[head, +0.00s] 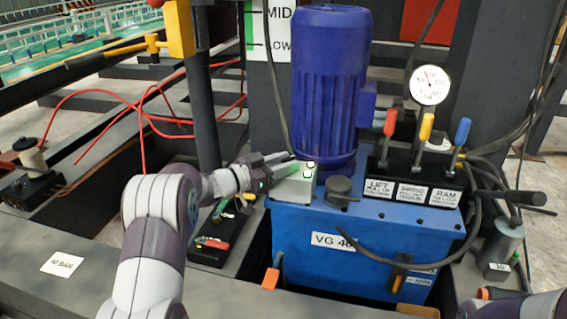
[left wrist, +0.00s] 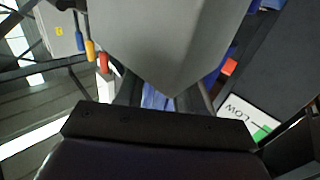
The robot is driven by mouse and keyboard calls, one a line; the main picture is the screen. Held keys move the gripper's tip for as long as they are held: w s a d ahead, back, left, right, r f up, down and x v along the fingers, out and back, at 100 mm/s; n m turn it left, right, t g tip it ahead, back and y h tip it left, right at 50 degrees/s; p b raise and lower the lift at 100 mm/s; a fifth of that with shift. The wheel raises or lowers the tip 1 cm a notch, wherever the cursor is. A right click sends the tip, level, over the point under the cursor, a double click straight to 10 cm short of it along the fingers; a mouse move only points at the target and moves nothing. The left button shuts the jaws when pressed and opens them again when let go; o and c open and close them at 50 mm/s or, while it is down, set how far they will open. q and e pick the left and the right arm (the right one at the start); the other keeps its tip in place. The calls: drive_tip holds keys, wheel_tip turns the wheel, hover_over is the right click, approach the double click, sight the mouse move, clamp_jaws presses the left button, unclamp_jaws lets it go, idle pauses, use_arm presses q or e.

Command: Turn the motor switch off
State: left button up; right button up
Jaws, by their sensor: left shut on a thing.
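The motor switch (head: 293,186) appears to be the small pale box with green on top, on the blue power unit (head: 310,239) at the foot of the blue motor (head: 330,85). My left gripper (head: 286,162) reaches it from the left in the head view, its fingers at the top of the box. It is shut on the switch; the fingers hide the gripped part, so its position cannot be read. In the left wrist view a large grey shape hides most of the space between the dark fingers (left wrist: 160,98). My right gripper is not in view.
Three levers, red (head: 390,123), yellow (head: 426,127) and blue (head: 462,132), stand right of the motor below a gauge (head: 430,85). A black cap (head: 338,188) sits just right of the switch. Red hoses (head: 140,108) run at left. A black box with coloured handles (head: 212,243) stands below my left wrist.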

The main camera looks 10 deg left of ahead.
use_arm(q)
drive_tip(key=shift+s+d+n+t+y+p, duration=0.1)
drive_tip(key=shift+n+t+y+p, duration=0.2)
drive_tip(key=shift+n+t+y, duration=0.15)
drive_tip(key=shift+s+d+n+t+y, duration=0.1)
drive_tip(key=shift+n+t+y, duration=0.6)
drive_tip(key=shift+y, duration=0.35)
drive_tip(key=shift+d+f+n+t+y, duration=0.15)
drive_tip(key=shift+n+t+y, duration=0.4)
drive_tip(key=shift+n+y, duration=0.55)
drive_tip(key=n+y, duration=0.1)
drive_tip(key=y, duration=0.1)
drive_tip(key=n+t+y+b, duration=0.1)
drive_tip(key=y, duration=0.1)
drive_tip(key=shift+s+d+f+n, duration=0.1)
drive_tip(key=shift+d+n, duration=0.1)
drive_tip(key=shift+n, duration=0.05)
drive_tip(key=n+y, duration=0.1)
drive_tip(key=y, duration=0.2)
drive_tip(key=shift+d+n, duration=0.15)
drive_tip(key=shift+n, duration=0.15)
drive_tip(key=n+y+p, duration=0.2)
drive_tip(key=y, duration=0.1)
drive_tip(key=shift+d+r, duration=0.1)
drive_tip(key=shift+r, duration=0.25)
drive_tip(key=shift+f+n+g+y+p, duration=0.1)
drive_tip(key=shift+n+g+y+p, duration=0.4)
drive_tip(key=shift+n+y+p, duration=1.1)
drive_tip(key=shift+m+y+b, duration=0.3)
drive_tip(key=shift+y, duration=0.1)
